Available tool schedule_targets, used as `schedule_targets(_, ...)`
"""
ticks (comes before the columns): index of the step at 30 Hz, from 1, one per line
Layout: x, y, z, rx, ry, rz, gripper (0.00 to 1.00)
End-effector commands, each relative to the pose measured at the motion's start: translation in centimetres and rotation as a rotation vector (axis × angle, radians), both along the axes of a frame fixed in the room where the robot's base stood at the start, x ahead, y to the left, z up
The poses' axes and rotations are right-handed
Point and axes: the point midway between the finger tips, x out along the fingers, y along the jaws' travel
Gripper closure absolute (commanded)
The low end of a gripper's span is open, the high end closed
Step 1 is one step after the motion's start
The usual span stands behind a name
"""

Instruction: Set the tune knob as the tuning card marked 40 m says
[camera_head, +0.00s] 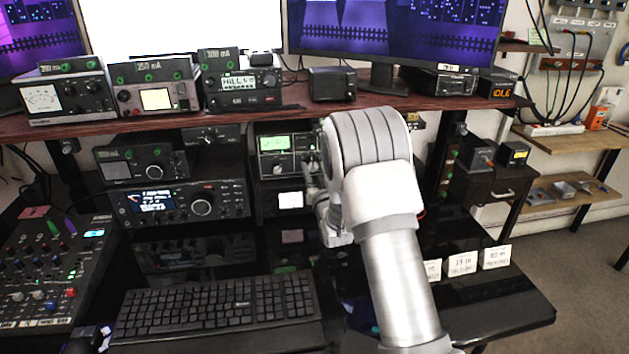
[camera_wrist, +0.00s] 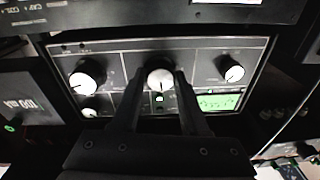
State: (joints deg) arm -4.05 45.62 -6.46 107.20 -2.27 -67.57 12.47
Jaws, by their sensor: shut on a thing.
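My gripper (camera_wrist: 160,75) is shut on the middle knob (camera_wrist: 160,80), one finger on each side. The knob's label and pointer are not clear. A large knob (camera_wrist: 87,77) is on the left and a smaller one (camera_wrist: 231,69) on the right. White cards (camera_head: 462,263) stand on the lower desk at right, partly hidden by my arm; I cannot surely read a 40 m marking.
A keyboard (camera_head: 215,307) lies on the lower desk, with a mixer (camera_head: 40,275) to its left. A radio (camera_head: 180,203) stands beside the tuner. The shelf above carries several meters and boxes (camera_head: 240,85). The space around the knob is tight.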

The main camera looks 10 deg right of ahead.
Motion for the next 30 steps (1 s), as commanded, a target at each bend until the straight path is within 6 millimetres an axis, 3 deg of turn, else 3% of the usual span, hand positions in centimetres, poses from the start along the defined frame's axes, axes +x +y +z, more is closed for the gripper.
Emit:
schedule_targets(9,-0.01,0.1,-0.09,0.094,0.0,0.001,1.0)
schedule_targets(23,0.0,0.1,-0.03,0.106,0.002,0.001,1.0)
schedule_targets(24,0.0,0.1,-0.03,0.106,0.002,0.001,0.52)
schedule_targets(28,0.0,0.09,-0.03,0.106,0.002,0.001,0.29)
schedule_targets(30,0.0,0.07,-0.02,0.105,0.001,0.0,0.26)
